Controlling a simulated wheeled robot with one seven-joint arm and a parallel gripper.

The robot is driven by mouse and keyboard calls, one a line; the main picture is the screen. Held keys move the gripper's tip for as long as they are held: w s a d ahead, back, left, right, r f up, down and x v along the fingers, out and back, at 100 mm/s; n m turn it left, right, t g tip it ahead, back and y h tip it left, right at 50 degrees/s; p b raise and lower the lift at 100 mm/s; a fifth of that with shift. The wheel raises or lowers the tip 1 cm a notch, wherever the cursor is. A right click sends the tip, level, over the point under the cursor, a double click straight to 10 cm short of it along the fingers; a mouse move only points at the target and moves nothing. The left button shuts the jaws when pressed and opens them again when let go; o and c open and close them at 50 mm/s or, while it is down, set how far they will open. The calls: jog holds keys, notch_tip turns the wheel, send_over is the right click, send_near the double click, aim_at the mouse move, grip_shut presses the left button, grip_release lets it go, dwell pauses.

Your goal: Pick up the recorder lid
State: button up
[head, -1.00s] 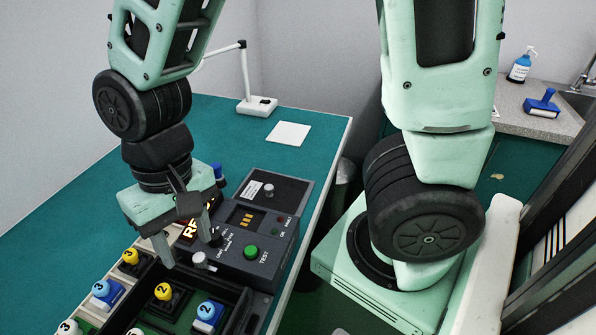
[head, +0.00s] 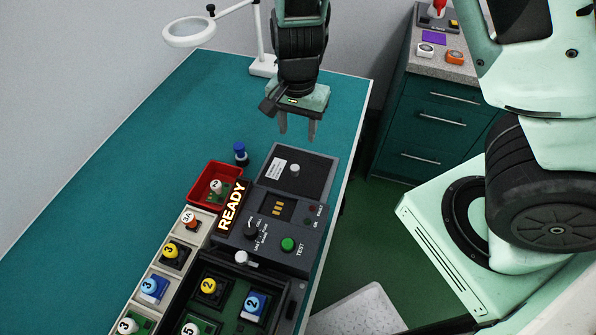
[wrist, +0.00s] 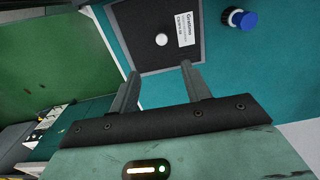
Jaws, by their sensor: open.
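The recorder lid (head: 310,169) is a dark grey square plate with a pale round knob (head: 294,170) and a white label. It lies on the teal bench just behind the recorder (head: 275,222), whose sign reads READY. In the wrist view the lid (wrist: 141,21) shows beyond my fingertips, its knob (wrist: 162,40) between their lines and its top cut off by the frame. My gripper (head: 298,138) is open and empty, above and behind the lid in the head view. It also shows in the wrist view (wrist: 159,70), with a gap between the fingers.
A blue-topped stamp-like object (head: 240,153) stands left of the lid, beside a red tray (head: 200,194). Numbered parts sit in a tray row at the front. A magnifier lamp (head: 262,66) stands behind my gripper. The bench (head: 135,165) is clear at left.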

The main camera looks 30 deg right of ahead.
send_over(295, 167)
jog(key=f, duration=0.6)
jog(key=shift+d+f+b, duration=0.3)
jog(key=shift+d+b, duration=0.05)
jog(key=shift+a+f, duration=0.2)
jog(key=shift+f, duration=1.3)
jog(key=shift+a+f, duration=0.2)
jog(key=shift+f, duration=1.3)
grip_shut()
